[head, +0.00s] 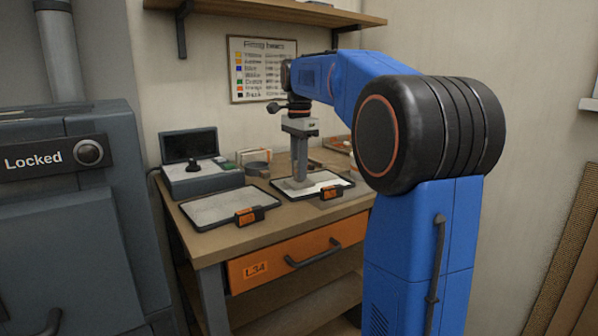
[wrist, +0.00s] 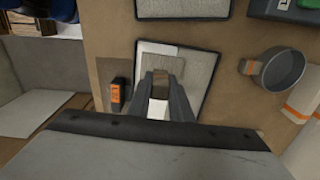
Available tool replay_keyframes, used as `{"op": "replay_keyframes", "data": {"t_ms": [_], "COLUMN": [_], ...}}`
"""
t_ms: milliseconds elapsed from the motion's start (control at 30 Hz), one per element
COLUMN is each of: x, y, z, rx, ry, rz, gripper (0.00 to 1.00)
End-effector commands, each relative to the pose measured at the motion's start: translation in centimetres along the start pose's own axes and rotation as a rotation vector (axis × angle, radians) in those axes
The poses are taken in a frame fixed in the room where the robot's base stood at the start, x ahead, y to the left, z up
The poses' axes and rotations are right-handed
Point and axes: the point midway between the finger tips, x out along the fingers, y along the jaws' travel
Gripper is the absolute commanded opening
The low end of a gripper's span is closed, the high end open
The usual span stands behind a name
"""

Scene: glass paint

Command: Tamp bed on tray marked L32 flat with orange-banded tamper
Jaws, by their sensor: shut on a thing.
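My gripper (head: 300,172) points down over the right-hand tray (head: 346,181) on the bench. In the wrist view my gripper (wrist: 160,84) is shut on a small tan-grey piece, apparently the tamper's handle. A flat grey foot (head: 292,187) appears below the fingers, at or just above the bed. The bed (wrist: 197,70) on this tray looks grey and grainy, with a pale bare-looking part at its left. The tray's orange tag (wrist: 115,93) is too small to read. A second tray (head: 214,221) with a grey bed lies to the left.
A dark open-lidded device (head: 200,178) stands behind the left tray. A grey cup (wrist: 285,70) with an orange mark stands behind the trays. The bench drawer (head: 300,258) is labelled L34. A shelf (head: 270,13) hangs above, and a grey cabinet marked Locked (head: 60,200) stands left.

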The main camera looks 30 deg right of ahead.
Motion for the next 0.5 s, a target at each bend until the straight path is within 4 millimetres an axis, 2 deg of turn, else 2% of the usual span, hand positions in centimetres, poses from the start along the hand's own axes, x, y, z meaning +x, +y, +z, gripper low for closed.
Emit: {"op": "replay_keyframes", "data": {"t_ms": [267, 500], "x": [0.0, 0.0], "y": [-0.2, -1.9], "z": [0.0, 0.0], "rx": [0.0, -0.001], "ry": [0.0, 0.0], "rz": [0.0, 0.0], "gripper": [0.01, 0.01]}}
